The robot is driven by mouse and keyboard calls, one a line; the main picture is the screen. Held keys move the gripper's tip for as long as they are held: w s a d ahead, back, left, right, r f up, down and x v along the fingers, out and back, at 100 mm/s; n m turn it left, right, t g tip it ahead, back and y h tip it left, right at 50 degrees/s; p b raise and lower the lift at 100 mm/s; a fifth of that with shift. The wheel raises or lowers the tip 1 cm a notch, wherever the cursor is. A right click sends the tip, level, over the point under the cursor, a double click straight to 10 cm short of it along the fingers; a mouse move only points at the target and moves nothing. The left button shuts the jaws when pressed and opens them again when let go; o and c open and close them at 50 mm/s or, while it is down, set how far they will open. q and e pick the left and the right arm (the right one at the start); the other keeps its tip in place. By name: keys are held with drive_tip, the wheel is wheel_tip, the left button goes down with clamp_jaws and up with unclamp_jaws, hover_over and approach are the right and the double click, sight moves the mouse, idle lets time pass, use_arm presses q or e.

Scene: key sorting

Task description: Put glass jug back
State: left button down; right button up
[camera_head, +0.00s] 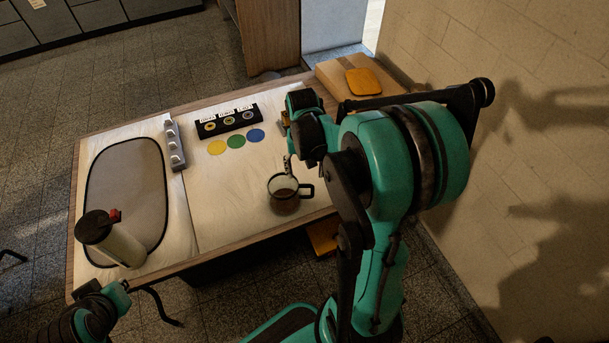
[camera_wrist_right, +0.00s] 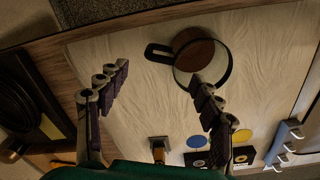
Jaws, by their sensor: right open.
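The glass jug (camera_head: 284,204) has a dark rim and a black handle pointing right, with brown contents inside. It stands upright on the pale tabletop near the front edge. In the right wrist view the jug (camera_wrist_right: 203,55) lies beyond the fingers, partly behind one fingertip. My right gripper (camera_head: 288,166) is above and just behind the jug in the head view, mostly hidden by my arm. In the wrist view the right gripper (camera_wrist_right: 158,85) is open with nothing between its fingers. My left gripper (camera_head: 155,302) is low at the left, off the table's front edge; its jaw state is unclear.
A pale flask (camera_head: 120,248) with a dark top stands on a grey black-rimmed mat (camera_head: 128,185). A grey hook rack (camera_head: 174,145), a black labelled panel (camera_head: 228,121) and coloured discs (camera_head: 236,141) sit further back. A wooden board with an orange pad (camera_head: 363,82) is at back right.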

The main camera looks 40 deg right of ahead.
drive_tip(key=s+a+r+n+t, duration=0.3)
drive_tip(key=a+r, duration=0.2)
drive_tip(key=a, duration=0.3)
drive_tip(key=s+a+r+n+t, duration=0.4)
drive_tip(key=a+r, duration=0.1)
drive_tip(key=a, duration=0.3)
